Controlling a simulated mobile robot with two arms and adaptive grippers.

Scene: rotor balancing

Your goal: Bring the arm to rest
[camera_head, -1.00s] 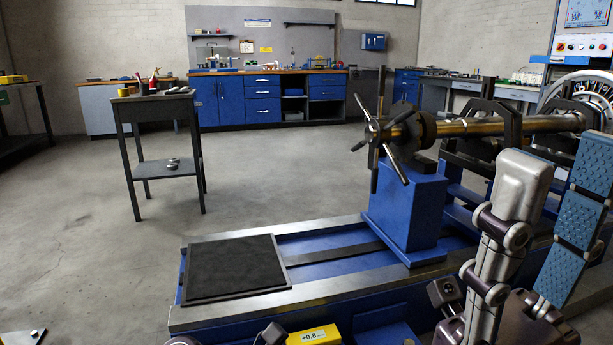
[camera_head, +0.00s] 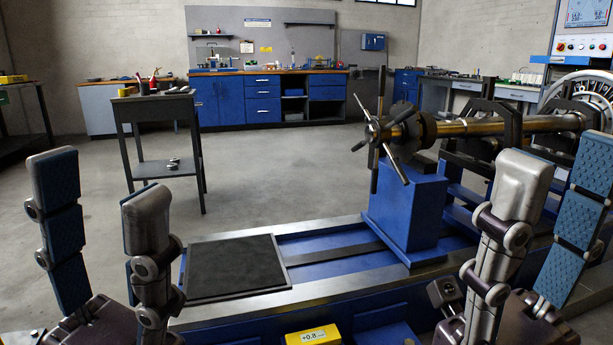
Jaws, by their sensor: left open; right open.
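My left gripper (camera_head: 101,215) is raised at the lower left with its two fingers spread wide, open and empty. My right gripper (camera_head: 546,205) is raised at the lower right, also open, with nothing between its fingers. The rotor shaft (camera_head: 510,125) lies level in the balancing machine at the upper right, behind the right gripper. A hub with several dark spokes (camera_head: 378,130) is at its left end, above a blue pedestal (camera_head: 408,212). Neither gripper visibly holds anything.
The blue machine bed (camera_head: 335,262) with a black mat (camera_head: 236,268) lies between my grippers. A yellow box marked +0.8 (camera_head: 312,336) is at the bottom edge. A small dark table (camera_head: 158,106) stands at left. The floor (camera_head: 275,170) behind the bed is clear.

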